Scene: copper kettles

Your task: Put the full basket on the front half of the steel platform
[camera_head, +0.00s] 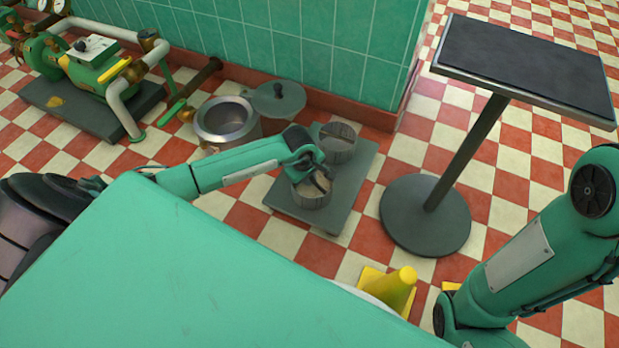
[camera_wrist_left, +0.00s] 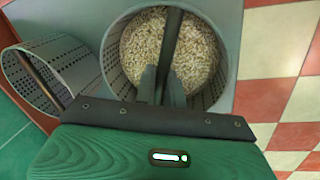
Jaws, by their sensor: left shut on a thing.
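The full basket (camera_head: 312,196) is a grey perforated cylinder of pale grain; its contents (camera_wrist_left: 200,60) show in the left wrist view. My left gripper (camera_head: 314,176) is over it, its fingers (camera_wrist_left: 162,84) shut on the dark bar across its top. The basket is at the near part of the low grey steel platform (camera_head: 355,195); I cannot tell whether it rests on it or hangs just above. A second basket (camera_head: 338,150) stands on the far part, and its perforated wall (camera_wrist_left: 65,60) shows at left in the wrist view, with no grain visible. My right gripper is not in view.
A steel pot (camera_head: 226,122) and a round lid (camera_head: 278,99) are left of the platform. A dark-topped stand (camera_head: 525,68) with a round base (camera_head: 424,220) is at right. A tiled wall (camera_head: 300,35) is behind. A yellow cone (camera_head: 398,290) is in front.

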